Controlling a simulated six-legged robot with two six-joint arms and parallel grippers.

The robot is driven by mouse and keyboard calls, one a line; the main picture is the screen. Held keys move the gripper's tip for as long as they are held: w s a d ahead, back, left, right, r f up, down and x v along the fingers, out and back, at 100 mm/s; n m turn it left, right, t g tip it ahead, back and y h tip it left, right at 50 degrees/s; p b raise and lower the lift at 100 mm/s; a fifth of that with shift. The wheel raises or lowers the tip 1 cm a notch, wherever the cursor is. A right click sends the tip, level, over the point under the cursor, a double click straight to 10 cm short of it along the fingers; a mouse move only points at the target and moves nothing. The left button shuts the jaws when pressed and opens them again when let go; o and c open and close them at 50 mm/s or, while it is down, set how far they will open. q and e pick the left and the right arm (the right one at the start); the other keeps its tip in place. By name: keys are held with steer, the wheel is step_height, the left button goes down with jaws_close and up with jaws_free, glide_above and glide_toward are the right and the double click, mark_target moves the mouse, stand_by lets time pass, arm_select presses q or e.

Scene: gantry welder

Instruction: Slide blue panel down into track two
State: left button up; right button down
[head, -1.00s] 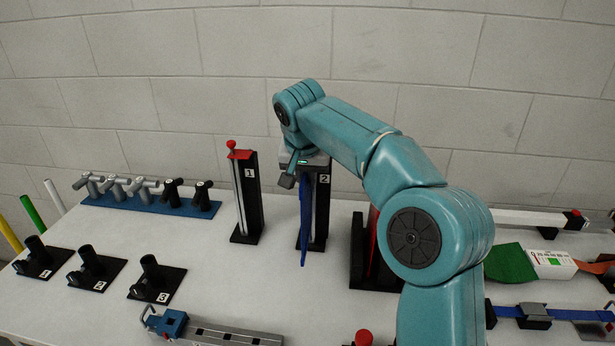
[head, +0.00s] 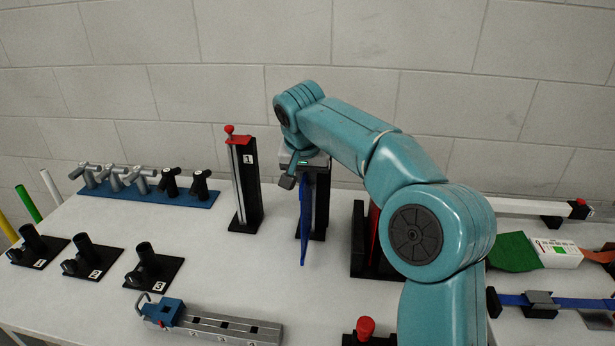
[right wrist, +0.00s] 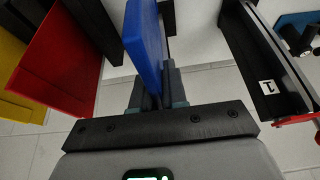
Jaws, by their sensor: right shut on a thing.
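The blue panel (head: 305,212) hangs upright and edge-on to me in the head view. Track two (head: 322,205) is the black upright just behind and right of it; its number plate is hidden. My right gripper (head: 303,175) is shut on the panel's upper part, its fingers mostly hidden behind my wrist. In the right wrist view the blue panel (right wrist: 143,40) stands between the fingers of my right gripper (right wrist: 155,92), with a black upright close on its right. I cannot tell whether the panel's edge is inside the slot. My left gripper is not in view.
Track one (head: 247,185), with a red knob, stands left of the panel. A red panel in a black holder (head: 362,240) stands close on the right, beside my arm. A blue rack of handles (head: 150,193) is at the back left. The table between is clear.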

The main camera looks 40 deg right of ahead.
steer(key=shift+w+f+b, duration=0.1)
steer(key=shift+f+b, duration=0.2)
steer(key=shift+f, duration=0.25)
steer(key=c, duration=1.1)
jaws_free()
steer(key=shift+a, duration=0.1)
steer(key=shift+r, duration=0.2)
steer(key=p+v, duration=0.4)
steer(key=v, duration=1.2)
